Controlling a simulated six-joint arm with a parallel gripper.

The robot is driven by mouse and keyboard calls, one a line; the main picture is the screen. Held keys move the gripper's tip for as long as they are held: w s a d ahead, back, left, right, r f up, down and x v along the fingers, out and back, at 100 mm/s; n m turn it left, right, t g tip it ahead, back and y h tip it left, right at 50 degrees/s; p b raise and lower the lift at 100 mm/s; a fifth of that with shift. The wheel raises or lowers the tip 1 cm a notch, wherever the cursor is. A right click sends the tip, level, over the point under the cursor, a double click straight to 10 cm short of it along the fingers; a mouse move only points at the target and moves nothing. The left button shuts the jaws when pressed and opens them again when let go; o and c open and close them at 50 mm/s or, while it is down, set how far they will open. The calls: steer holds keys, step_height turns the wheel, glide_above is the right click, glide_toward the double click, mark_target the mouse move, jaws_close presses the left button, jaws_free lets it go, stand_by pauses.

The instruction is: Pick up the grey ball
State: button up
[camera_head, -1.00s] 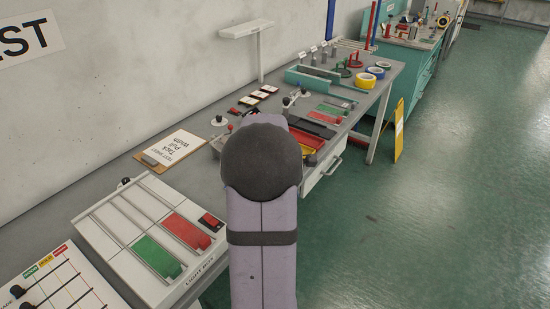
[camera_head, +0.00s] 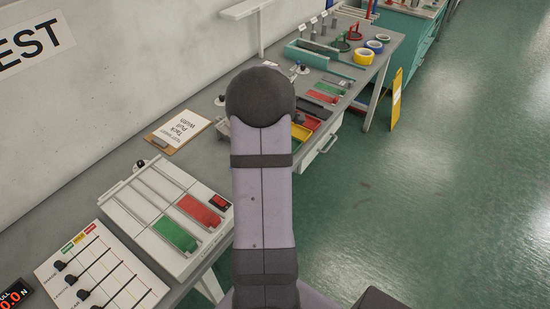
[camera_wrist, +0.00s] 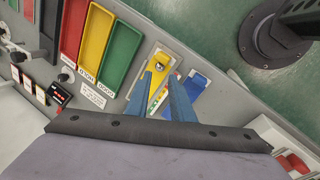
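No clear grey ball can be made out. A small grey roundish thing (camera_wrist: 159,66) shows on a yellow piece in the wrist view, too small to identify surely. My gripper (camera_wrist: 160,78) appears there as two blue fingers pointing down toward the bench, with a gap between them and nothing held. The small thing lies just beyond the fingertips; I cannot tell the height between them. In the head view my arm hides the gripper and part of the bench.
Red (camera_wrist: 74,30), yellow (camera_wrist: 94,38) and green (camera_wrist: 121,52) trays lie left of the fingers in the wrist view. A blue piece (camera_wrist: 196,93) is at their right. In the head view, the bench holds a clipboard (camera_head: 180,129) and tape rolls (camera_head: 364,56). Green floor (camera_head: 460,170) is clear.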

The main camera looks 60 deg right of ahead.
steer(key=shift+p+x, duration=1.35)
steer(key=shift+x, duration=1.9)
steer(key=shift+s, duration=0.1)
jaws_close()
